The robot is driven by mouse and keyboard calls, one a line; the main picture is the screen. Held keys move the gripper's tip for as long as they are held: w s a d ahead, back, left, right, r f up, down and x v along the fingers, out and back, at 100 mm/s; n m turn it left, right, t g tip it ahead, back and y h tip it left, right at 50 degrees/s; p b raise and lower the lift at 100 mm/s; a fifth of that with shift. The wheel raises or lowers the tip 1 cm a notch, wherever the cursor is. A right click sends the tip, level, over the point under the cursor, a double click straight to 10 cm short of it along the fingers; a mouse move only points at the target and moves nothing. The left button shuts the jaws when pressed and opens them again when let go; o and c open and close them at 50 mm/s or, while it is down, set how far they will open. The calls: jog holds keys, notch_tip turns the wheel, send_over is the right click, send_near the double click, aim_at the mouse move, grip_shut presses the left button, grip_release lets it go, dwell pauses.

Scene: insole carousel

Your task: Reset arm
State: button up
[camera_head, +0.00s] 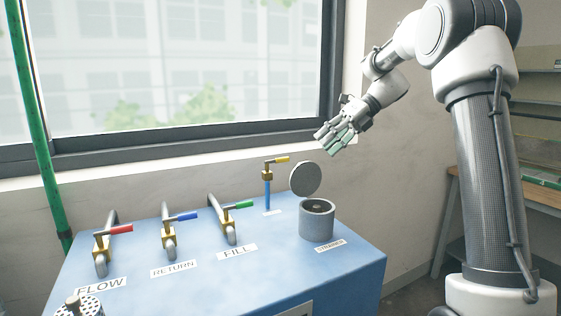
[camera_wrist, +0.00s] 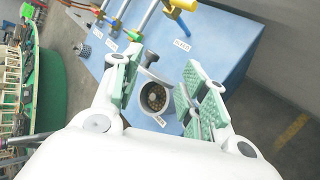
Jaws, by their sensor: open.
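My arm rises at the right of the head view, bent at the elbow. My gripper (camera_head: 337,137) hangs in the air above and a little right of the grey round lid (camera_head: 305,179). Its fingers are apart and nothing is between them. In the wrist view my gripper (camera_wrist: 165,95) shows its green pads spread wide, with the grey strainer cup (camera_wrist: 156,97) seen below between them. The strainer cup (camera_head: 316,222) stands on the blue cabinet (camera_head: 230,283) with its lid tilted up at its back edge.
Valves labelled FLOW, RETURN and FILL, with a red handle (camera_head: 120,229), a blue handle (camera_head: 184,216) and a green handle (camera_head: 240,205), stand on the cabinet. A yellow-handled valve (camera_head: 267,174) is near the lid. A window is behind; a wooden bench (camera_head: 540,198) is at right.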

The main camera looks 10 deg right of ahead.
jog(key=s+d+f+n+h, duration=0.45)
jog(key=f+n, duration=0.35)
jog(key=n, duration=0.5)
jog(key=s+d+n+t+h, duration=0.2)
jog(key=s+n, duration=0.6)
jog(key=s, duration=0.7)
jog(key=s+d+n+t+h, duration=0.2)
jog(key=s+n, duration=0.7)
jog(key=s, duration=0.5)
jog(key=shift+s+d+r+h, duration=0.3)
jog(key=shift+s+d+h, duration=0.1)
jog(key=shift+d+h, duration=0.35)
jog(key=shift+d, duration=0.1)
